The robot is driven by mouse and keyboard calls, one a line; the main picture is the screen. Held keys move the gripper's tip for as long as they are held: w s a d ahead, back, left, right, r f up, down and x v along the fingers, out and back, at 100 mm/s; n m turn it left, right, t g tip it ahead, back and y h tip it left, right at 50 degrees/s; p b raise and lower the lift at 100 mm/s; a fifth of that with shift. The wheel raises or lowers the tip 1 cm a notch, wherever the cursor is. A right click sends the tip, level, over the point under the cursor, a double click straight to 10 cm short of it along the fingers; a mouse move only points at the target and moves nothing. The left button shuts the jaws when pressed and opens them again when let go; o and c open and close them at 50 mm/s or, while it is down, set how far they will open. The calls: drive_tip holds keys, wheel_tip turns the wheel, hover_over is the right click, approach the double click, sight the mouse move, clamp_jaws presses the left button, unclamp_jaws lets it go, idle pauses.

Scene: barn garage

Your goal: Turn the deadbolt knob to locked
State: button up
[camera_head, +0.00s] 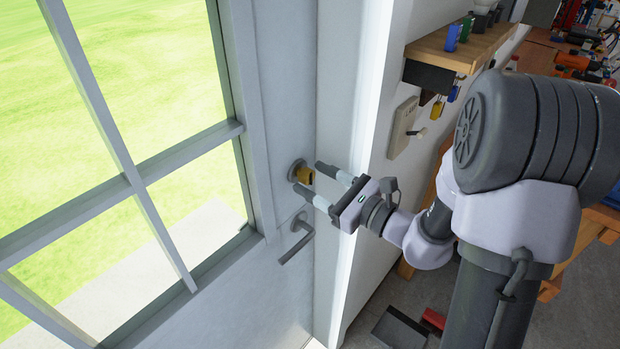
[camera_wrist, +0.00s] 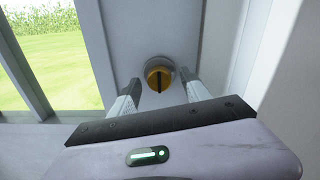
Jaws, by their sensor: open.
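The deadbolt knob (camera_head: 305,175) is yellow and sits on a round metal plate on the white door (camera_head: 285,120), above the lever handle (camera_head: 298,238). In the wrist view the knob (camera_wrist: 158,78) faces me, with a dark slot or bar running about vertically on it. My gripper (camera_head: 306,178) is open, its two fingers pointing at the door. In the wrist view the fingertips of my gripper (camera_wrist: 158,87) lie left and right of the knob. I cannot tell whether they reach around it; no contact shows.
The door's glass panes (camera_head: 175,70) are at the left, with grass outside. A wooden shelf (camera_head: 440,50) with hanging padlocks and a pale wall box (camera_head: 402,127) are on the wall to the right. A dark red-edged object (camera_head: 400,328) lies on the floor.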

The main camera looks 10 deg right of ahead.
drive_tip(key=shift+x, duration=0.8)
clamp_jaws()
